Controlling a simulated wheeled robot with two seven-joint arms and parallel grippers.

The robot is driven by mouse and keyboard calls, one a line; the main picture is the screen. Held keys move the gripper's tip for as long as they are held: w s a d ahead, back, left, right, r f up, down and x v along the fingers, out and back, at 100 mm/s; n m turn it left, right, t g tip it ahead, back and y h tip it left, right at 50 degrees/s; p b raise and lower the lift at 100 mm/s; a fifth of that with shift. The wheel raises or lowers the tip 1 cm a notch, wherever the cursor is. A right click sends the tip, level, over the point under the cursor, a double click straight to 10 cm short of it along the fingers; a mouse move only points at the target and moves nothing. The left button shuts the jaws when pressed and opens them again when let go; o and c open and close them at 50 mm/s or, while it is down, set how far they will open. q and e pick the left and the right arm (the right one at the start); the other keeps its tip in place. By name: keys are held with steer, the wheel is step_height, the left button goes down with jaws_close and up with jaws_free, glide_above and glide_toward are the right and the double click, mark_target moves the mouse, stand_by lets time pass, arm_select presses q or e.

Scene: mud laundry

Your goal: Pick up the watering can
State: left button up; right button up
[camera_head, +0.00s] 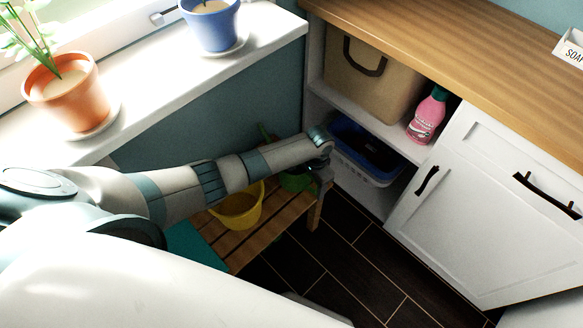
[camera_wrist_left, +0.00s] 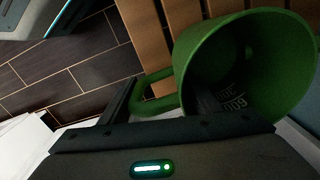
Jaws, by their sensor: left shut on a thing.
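The green watering can (camera_head: 295,181) sits at the far end of the wooden slatted bench, mostly hidden behind my left arm. It fills the right of the left wrist view (camera_wrist_left: 285,45), with its open top facing the camera and measuring marks inside. My left gripper (camera_head: 322,176) is at the can. In the left wrist view, the left gripper (camera_wrist_left: 163,98) has one finger outside by the green loop handle and the other inside the rim. It is shut on the can. My right gripper is not in view.
A yellow pot (camera_head: 238,210) stands on the wooden bench (camera_head: 262,238) beside the can. Dark floor (camera_head: 345,262) is clear in front.

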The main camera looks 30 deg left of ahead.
arm_select(q)
steer(key=shift+r, duration=0.45)
steer(key=c, duration=0.5)
steer(key=shift+s+d+r+p, duration=0.1)
steer(key=shift+s+d+r, duration=0.2)
steer(key=shift+d+r, duration=1.5)
steer(key=shift+s+d+r+p, duration=0.15)
steer(key=shift+s+d+r, duration=0.15)
steer(key=shift+d+r, duration=1.5)
steer(key=shift+s+d+r+p, duration=0.1)
steer(key=shift+s+d+r, duration=0.2)
steer(key=shift+d+r, duration=1.5)
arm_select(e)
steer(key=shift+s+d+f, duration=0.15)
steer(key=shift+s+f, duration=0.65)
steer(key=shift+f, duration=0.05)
arm_select(q)
steer(key=shift+d+f, duration=0.4)
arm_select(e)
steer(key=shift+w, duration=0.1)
